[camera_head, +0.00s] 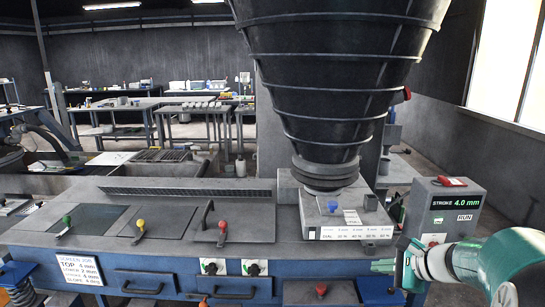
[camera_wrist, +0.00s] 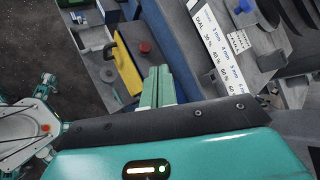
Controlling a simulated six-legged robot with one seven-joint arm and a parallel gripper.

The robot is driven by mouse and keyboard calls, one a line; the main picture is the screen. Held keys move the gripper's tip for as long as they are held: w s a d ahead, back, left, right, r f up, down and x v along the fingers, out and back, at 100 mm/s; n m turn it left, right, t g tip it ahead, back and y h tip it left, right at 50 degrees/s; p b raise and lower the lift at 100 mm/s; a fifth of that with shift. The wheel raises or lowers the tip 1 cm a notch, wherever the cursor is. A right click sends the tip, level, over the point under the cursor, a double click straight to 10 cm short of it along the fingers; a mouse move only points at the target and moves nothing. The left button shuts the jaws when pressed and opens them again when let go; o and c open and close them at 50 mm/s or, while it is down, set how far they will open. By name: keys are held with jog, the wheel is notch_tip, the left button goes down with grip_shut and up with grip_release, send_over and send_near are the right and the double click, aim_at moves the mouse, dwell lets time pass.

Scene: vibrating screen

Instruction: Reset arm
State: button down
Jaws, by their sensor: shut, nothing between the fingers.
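My teal arm enters at the lower right of the head view. The vibrating screen's grey deck (camera_head: 160,197) spans the middle of the head view. A dark ribbed hopper (camera_head: 335,85) stands over its right part. In the wrist view a red knob (camera_wrist: 145,47) and a yellow plate (camera_wrist: 127,70) lie beyond the fingers.
The control box display reads STROKE 4.0 mm and RUN. A white dial label (camera_head: 349,232) is on the hopper's base block; it also shows in the wrist view (camera_wrist: 215,50). Red, yellow and green knobs stand on the deck. Workbenches (camera_head: 180,105) stand far behind.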

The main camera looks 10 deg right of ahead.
jog(key=s+a+r+n+g, duration=0.25)
jog(key=a+n, duration=0.35)
jog(key=a, duration=0.4)
jog(key=s+a+r+n+g+h, duration=0.1)
jog(key=s+a+n+h, duration=0.4)
jog(key=s+a+n, duration=0.7)
jog(key=s+r+n, duration=0.1)
jog(key=s+n, duration=0.2)
jog(key=shift+s, duration=0.35)
jog(key=shift+a+g, duration=0.1)
jog(key=shift+g, duration=0.15)
